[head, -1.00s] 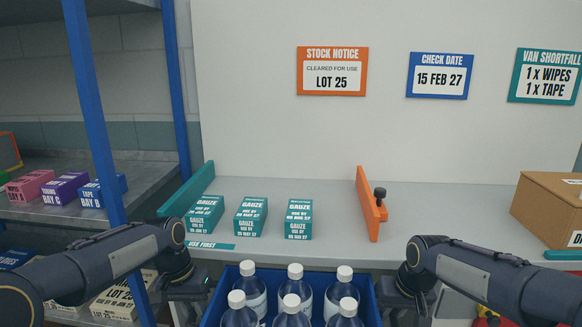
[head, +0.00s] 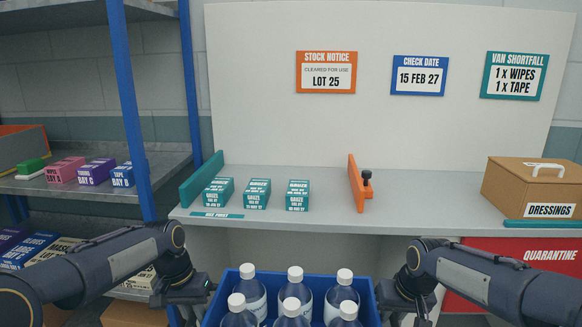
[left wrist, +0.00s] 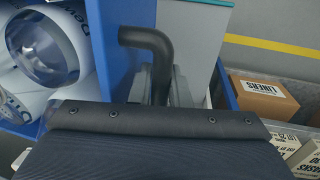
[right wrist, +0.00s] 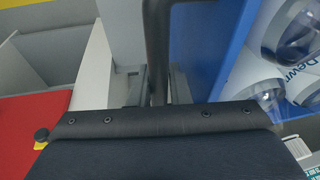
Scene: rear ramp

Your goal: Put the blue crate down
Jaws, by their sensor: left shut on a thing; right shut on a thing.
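The blue crate (head: 226,283) is at the bottom centre of the head view, between my two arms, with several white-capped clear bottles (head: 292,308) standing in it. My left gripper (head: 196,290) is at its left side, and the left wrist view shows its fingers (left wrist: 158,85) shut on a dark bent handle. My right gripper (head: 390,295) is at its right side, and the right wrist view shows its fingers (right wrist: 157,85) shut on a dark handle beside the blue wall. The crate's underside is hidden.
A grey counter (head: 330,218) lies ahead with gauze boxes (head: 257,194), an orange divider (head: 356,183) and a dressings box (head: 530,190). Bare counter lies between divider and dressings box. A blue-framed shelf (head: 130,110) stands left; a red quarantine bin (head: 500,268) is below right.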

